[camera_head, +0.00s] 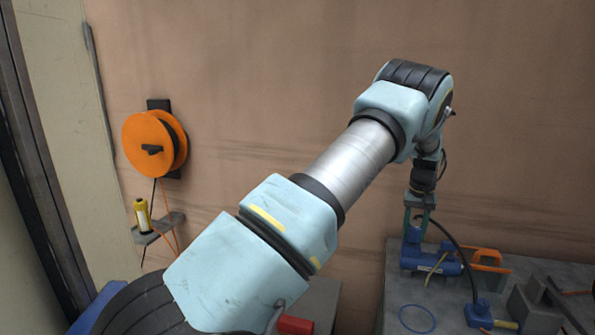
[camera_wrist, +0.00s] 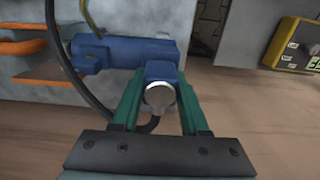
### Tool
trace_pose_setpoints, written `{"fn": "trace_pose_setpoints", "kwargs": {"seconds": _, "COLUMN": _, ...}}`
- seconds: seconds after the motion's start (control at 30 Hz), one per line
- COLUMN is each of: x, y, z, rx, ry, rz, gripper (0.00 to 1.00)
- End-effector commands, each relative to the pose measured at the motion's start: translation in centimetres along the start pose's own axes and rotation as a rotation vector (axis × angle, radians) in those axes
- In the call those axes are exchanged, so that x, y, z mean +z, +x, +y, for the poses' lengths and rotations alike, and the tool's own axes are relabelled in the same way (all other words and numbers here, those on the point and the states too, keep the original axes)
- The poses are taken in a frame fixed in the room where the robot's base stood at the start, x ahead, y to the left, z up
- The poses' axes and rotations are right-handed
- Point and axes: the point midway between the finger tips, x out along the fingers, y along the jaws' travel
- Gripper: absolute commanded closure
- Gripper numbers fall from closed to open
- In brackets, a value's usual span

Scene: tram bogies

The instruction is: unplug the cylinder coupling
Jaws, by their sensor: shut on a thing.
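The blue cylinder (camera_head: 436,264) lies on the grey bench at the right of the head view. It also shows at the upper left of the wrist view (camera_wrist: 120,52). The coupling (camera_wrist: 160,72), a blue block with a round silver end, sits at the cylinder's right part, between my green fingers. My gripper (camera_head: 415,224) points down from above and is shut on the coupling, one finger on each side (camera_wrist: 160,92). A black hose (camera_head: 463,247) runs from near the coupling down to the bench. I cannot tell whether the coupling is seated in the cylinder.
The grey bench (camera_head: 398,290) also carries an orange frame (camera_head: 488,257), a blue hand-pump-like unit (camera_head: 479,314), a blue ring and grey blocks. An orange reel (camera_head: 150,143) hangs on the wall at left. A yellow box (camera_wrist: 292,44) shows at right in the wrist view.

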Motion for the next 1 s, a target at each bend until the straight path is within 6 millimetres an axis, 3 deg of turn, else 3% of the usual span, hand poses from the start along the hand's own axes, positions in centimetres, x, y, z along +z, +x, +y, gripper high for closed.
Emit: {"fn": "trace_pose_setpoints", "kwargs": {"seconds": 1.0, "x": 0.0, "y": -4.1, "z": 0.0, "rx": 0.000, "ry": 0.000, "rz": 0.002, "gripper": 1.00}}
